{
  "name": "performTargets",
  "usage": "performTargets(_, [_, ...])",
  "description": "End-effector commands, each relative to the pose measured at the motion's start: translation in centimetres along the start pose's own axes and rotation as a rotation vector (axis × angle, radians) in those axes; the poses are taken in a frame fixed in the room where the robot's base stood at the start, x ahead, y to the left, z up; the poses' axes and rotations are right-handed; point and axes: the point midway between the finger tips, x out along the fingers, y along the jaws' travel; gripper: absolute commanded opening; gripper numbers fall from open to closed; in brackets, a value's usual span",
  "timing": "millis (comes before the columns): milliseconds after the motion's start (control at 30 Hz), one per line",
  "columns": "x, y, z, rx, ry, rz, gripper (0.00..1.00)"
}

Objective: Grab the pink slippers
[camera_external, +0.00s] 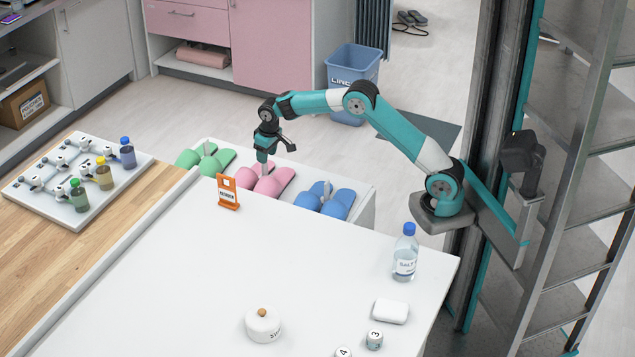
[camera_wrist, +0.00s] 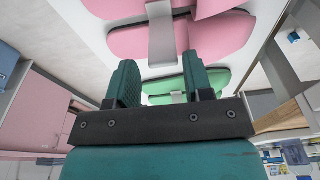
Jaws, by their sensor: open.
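The pink slippers (camera_external: 265,180) sit as a pair in a white rack behind the white table, between the green slippers (camera_external: 206,158) and the blue slippers (camera_external: 325,199). A pale upright clip or divider stands between the two pink slippers. My gripper (camera_external: 262,158) points down just above the pink pair. In the wrist view the pink slippers (camera_wrist: 215,35) fill the top, beyond my fingers. My gripper (camera_wrist: 160,85) is open, its two teal fingers apart with nothing between them. The green slippers (camera_wrist: 170,85) show behind the fingers there.
An orange card holder (camera_external: 228,192) stands on the white table (camera_external: 170,270) close in front of the rack. A water bottle (camera_external: 405,252), a white block (camera_external: 390,311) and a lidded jar (camera_external: 263,325) stand farther right and front. The table's middle is clear.

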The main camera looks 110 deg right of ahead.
Motion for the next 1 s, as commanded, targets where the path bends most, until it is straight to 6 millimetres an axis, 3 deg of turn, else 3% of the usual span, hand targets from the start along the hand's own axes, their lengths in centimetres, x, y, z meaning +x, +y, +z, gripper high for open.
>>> performTargets(300, [4.5,-0.2,-0.2,-0.001,-0.003,0.001,0.47])
performTargets(567, [5.0,-0.2,-0.3,-0.001,0.000,0.000,0.47])
performTargets(800, [5.0,-0.2,-0.2,-0.001,0.000,0.001,0.00])
performTargets(1000, [4.9,-0.2,-0.3,-0.001,0.000,0.000,0.00])
